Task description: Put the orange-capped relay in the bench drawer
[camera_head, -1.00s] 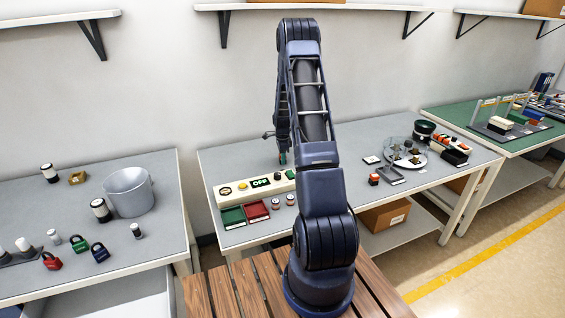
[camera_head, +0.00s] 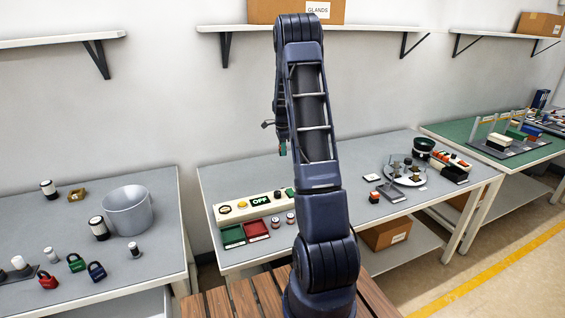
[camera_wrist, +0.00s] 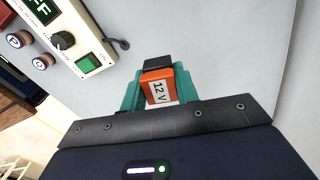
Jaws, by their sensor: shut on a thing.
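The orange-capped relay (camera_wrist: 158,87), marked "12 V", is between the teal fingers of my gripper (camera_wrist: 158,92) in the wrist view. The gripper is shut on it, with the orange face towards the camera. In the head view a small teal part of my gripper (camera_head: 283,149) shows beside my arm, above the middle bench (camera_head: 330,170); the relay cannot be made out there. A pale front or open drawer (camera_head: 140,302) shows under the left bench's front edge, cut off by the picture; I cannot tell whether it is the bench drawer.
A control panel with an OFF sign (camera_head: 258,203) and green and red trays (camera_head: 232,236) lie on the middle bench. A grey bucket (camera_head: 128,212) and several padlocks (camera_head: 77,263) occupy the left bench.

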